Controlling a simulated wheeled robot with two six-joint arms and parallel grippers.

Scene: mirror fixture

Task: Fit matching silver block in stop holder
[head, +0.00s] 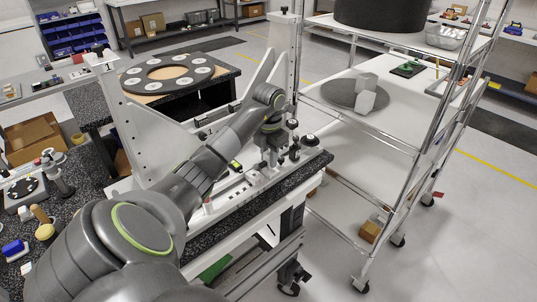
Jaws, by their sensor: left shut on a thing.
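My left arm reaches from the bottom left to the fixture bench. Its gripper (271,143) points down over the right end of the fixture and is shut on a small silver block, mostly hidden by the fingers. Small metal posts and black knobs (294,151) stand close to the gripper at the bench's end. I cannot tell which part is the stop holder or whether the block touches it. My right gripper is not in view.
White upright plates (136,135) flank the fixture on the speckled bench (306,167). A chrome-framed shelf cart (415,150) stands close on the right, with a grey disc (340,94) and white block (366,97). A black ring with white discs (168,74) lies behind.

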